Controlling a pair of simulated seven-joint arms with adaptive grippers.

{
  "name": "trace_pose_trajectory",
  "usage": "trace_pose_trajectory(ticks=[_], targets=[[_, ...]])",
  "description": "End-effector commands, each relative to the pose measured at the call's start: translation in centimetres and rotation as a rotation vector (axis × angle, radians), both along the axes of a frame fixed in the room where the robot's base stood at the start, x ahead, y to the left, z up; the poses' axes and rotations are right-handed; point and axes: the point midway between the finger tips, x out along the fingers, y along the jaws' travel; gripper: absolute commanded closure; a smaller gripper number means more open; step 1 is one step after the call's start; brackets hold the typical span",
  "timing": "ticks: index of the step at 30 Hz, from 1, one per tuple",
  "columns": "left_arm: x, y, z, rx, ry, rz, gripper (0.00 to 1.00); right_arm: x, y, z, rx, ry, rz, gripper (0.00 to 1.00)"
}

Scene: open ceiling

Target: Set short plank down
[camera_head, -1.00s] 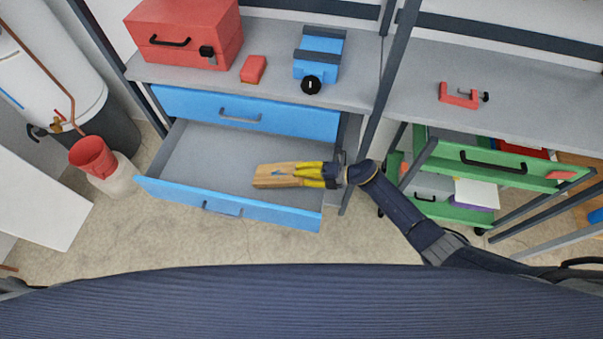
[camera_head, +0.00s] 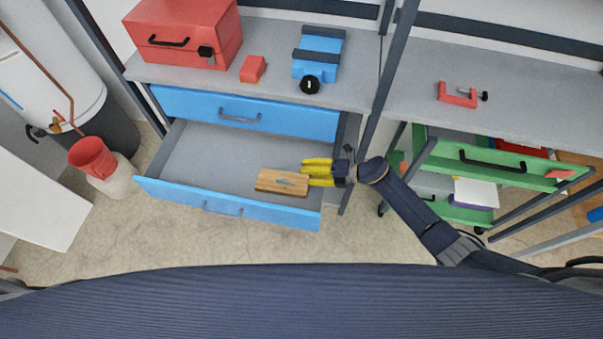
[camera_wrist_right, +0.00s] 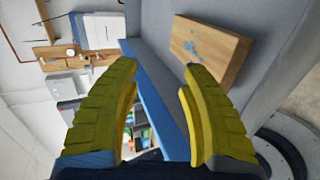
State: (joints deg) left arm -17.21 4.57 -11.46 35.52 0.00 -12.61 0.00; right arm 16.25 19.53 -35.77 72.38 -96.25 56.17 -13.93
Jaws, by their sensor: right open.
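The short plank (camera_head: 282,183) is a light wooden block with a blue mark on its top. It lies in the open blue drawer (camera_head: 190,158), near the drawer's front wall. My right gripper (camera_head: 304,172) has yellow fingers and is open, just right of the plank and apart from it. In the right wrist view, the plank (camera_wrist_right: 208,52) lies beyond the fingertips, with nothing between the open fingers (camera_wrist_right: 160,75). My left gripper is not in view.
A grey worktop (camera_head: 190,75) above the drawer holds a red toolbox (camera_head: 185,35), a small red block (camera_head: 252,69) and a blue vise (camera_head: 317,60). A dark rack post (camera_head: 385,90) stands close to my right arm. The drawer's left part is empty.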

Motion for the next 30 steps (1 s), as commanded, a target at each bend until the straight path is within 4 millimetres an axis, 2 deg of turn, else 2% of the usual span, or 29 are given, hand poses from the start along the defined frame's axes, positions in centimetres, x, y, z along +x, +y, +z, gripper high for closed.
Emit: trace_pose_trajectory(ticks=[3, 12, 22, 26, 29, 30], targets=[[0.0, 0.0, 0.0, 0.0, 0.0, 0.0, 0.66, -0.6, -2.2, 0.8, -0.003, -0.001, 0.001, 0.56], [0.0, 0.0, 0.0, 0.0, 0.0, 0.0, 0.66, -1.6, -6.3, 2.5, -0.002, 0.0, 0.0, 0.56], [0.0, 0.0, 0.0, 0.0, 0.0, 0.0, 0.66, -2.1, -7.9, 3.2, 0.002, 0.001, -0.003, 0.56], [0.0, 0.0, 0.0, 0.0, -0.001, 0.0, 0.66, -1.7, -8.1, 2.2, 0.045, 0.04, -0.074, 0.56], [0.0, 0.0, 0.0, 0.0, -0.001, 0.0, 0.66, -1.2, -8.7, -0.1, 0.119, 0.118, -0.22, 0.56], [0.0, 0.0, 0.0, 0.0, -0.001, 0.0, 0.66, -1.0, -9.3, -1.5, 0.155, 0.163, -0.302, 0.56]])
